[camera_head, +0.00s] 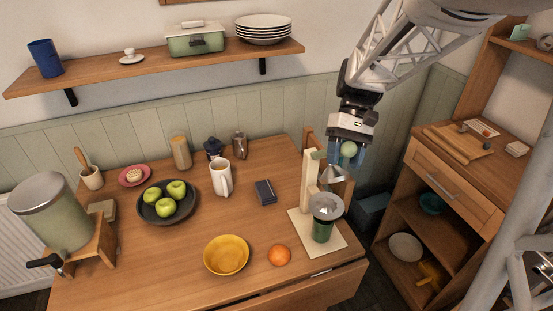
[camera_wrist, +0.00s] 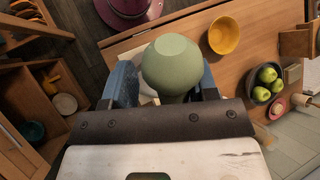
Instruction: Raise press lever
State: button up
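The press (camera_head: 307,184) stands at the right end of the wooden table on a pale base board (camera_head: 330,246). It has a cream upright, a metal cone and a dark green cup (camera_head: 322,231) under a metal bowl. The lever's round green knob (camera_head: 348,149) is high up beside the upright. My gripper (camera_head: 348,160) points down with its blue fingers on either side of the knob. The knob also shows large between the fingers in the wrist view (camera_wrist: 172,62). The fingers look open, with small gaps. The lever bar is mostly hidden.
An orange (camera_head: 279,255) and a yellow bowl (camera_head: 226,254) lie left of the press. A wooden cabinet (camera_head: 455,185) stands to the right.

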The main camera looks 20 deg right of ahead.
jog(key=shift+s+f+n+t, duration=0.7)
jog(key=shift+s+f+t, duration=1.1)
jog(key=shift+f+t, duration=2.05)
jog(key=shift+d+r+g, duration=0.75)
jog(key=shift+d+r, duration=0.65)
jog(key=shift+r, duration=1.4)
jog(key=s+a+r+t+h, duration=0.1)
jog(key=s+a+r+h, duration=0.1)
jog(key=a, duration=0.7)
jog(key=s+a+r+t+h, duration=0.1)
jog(key=s+a+r+h, duration=0.1)
jog(key=a, duration=0.7)
jog(key=shift+s+r+t+h, duration=0.35)
jog(key=shift+s+r, duration=0.45)
jog(key=shift+s, duration=0.6)
